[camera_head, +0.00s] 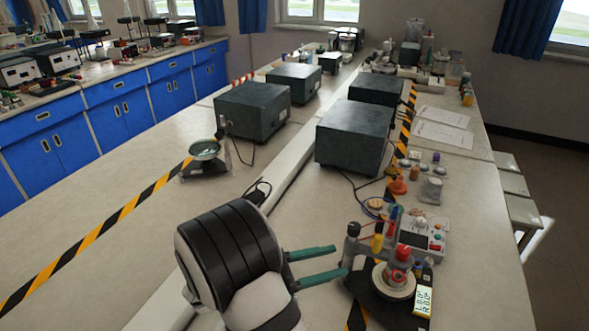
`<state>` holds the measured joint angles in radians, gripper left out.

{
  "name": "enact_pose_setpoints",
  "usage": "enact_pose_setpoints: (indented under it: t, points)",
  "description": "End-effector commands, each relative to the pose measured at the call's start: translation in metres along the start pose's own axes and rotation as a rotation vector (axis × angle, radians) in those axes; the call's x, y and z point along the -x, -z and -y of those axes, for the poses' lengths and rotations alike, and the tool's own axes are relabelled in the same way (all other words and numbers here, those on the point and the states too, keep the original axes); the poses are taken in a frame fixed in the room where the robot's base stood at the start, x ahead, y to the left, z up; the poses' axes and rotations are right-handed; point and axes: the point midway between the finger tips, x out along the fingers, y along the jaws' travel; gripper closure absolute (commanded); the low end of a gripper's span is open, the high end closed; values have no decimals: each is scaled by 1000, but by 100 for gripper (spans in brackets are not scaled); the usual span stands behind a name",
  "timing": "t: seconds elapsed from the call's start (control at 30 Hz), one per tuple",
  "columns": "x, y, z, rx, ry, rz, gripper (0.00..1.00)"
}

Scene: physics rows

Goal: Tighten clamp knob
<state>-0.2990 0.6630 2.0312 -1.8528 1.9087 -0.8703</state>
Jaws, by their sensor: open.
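My gripper (340,261) is in the lower middle, at the end of a black and white arm link. Its two green fingers point right and are spread apart with nothing between them. Just right of the fingertips stands a small apparatus with a black base (366,291), a round pale disc (382,281) and a red knob-like top (403,252). A dark upright post with a rounded top (352,232) stands at its left, close to the upper fingertip. I cannot tell which of these parts is the clamp knob. The fingers appear apart from the red top.
A grey meter box (424,238), a small digital display (423,300) and several coloured small items crowd around the apparatus. Large dark boxes (352,138) stand behind. A balance-like dish (204,150) stands at left. The bench at lower left is mostly clear.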

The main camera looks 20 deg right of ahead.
Motion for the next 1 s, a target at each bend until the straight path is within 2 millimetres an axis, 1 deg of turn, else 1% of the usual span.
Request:
enact_pose_setpoints:
  t: [0.03,0.1,0.17,0.23,0.27,0.37,0.4,0.5,0.7,0.83,1.0]
  points:
    - [6,14,-18,78,-83,51,51]
    - [13,25,-35,149,-167,101,51]
    - [14,30,-43,178,-202,122,51]
    - [9,30,-47,187,-213,129,51]
    - [4,30,-48,187,-212,129,51]
    - [-22,26,-52,185,-207,128,51]
    - [-33,25,-54,185,-206,128,51]
    - [-59,22,-60,184,-207,127,51]
    - [-101,18,-70,184,-207,126,51]
    - [-121,16,-74,184,-208,126,51]
    - [-135,15,-78,183,-210,126,51]
